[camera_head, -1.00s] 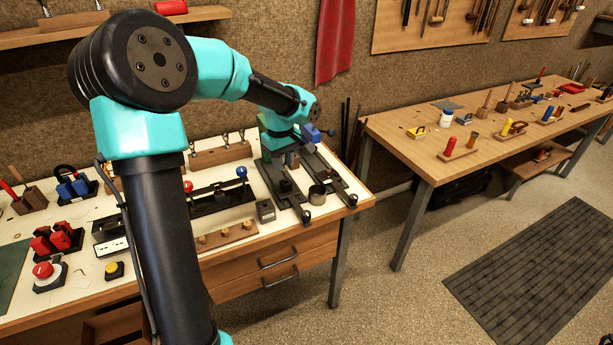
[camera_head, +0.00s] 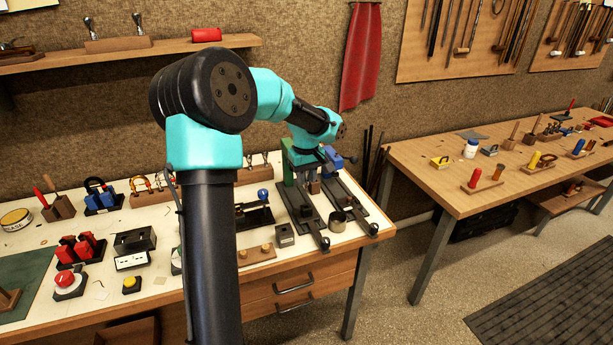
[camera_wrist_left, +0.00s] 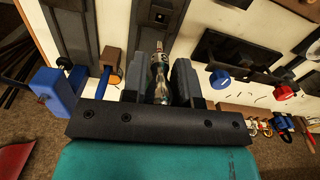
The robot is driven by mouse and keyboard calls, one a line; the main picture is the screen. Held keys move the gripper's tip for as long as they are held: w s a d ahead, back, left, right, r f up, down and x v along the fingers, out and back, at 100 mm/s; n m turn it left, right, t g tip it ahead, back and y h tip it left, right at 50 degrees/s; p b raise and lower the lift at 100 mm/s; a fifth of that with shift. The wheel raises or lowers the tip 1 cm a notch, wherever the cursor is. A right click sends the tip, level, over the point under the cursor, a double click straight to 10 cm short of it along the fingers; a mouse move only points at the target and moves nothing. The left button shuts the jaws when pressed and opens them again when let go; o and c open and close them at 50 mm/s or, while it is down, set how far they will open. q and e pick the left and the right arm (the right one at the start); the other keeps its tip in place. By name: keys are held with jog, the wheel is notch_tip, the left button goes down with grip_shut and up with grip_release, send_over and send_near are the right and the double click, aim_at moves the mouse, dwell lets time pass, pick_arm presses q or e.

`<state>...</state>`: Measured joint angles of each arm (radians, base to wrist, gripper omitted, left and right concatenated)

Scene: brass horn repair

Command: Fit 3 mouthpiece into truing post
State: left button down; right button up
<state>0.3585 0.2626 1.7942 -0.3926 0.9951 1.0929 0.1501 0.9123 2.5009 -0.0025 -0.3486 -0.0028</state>
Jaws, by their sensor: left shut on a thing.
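My left gripper (camera_wrist_left: 159,85) is shut on a shiny silver mouthpiece (camera_wrist_left: 157,77), which lies between its two dark fingers. The mouthpiece's narrow end points away from the palm, toward a dark rail fixture (camera_wrist_left: 158,40). In the head view my left gripper (camera_head: 313,176) is low over the far end of the two dark rails (camera_head: 301,207), and the mouthpiece in it is too small to make out. A dark upright piece stands on the left rail, but I cannot tell whether it is the truing post. I cannot tell whether the mouthpiece touches anything.
A blue block (camera_wrist_left: 54,92) is close to the gripper's left side in the wrist view. A grey cup (camera_head: 338,222) and a small dark block (camera_head: 285,235) sit near the rails. A wooden strip (camera_head: 257,254) with small brass pieces lies at the bench's front edge.

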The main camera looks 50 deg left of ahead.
aim_at(306, 183)
pick_arm(q)
jog(key=shift+f, duration=2.7)
jog(key=shift+f, duration=1.8)
jog(key=c, duration=0.8)
grip_release()
notch_tip(306, 183, up, 17)
jog(key=shift+r, duration=0.2)
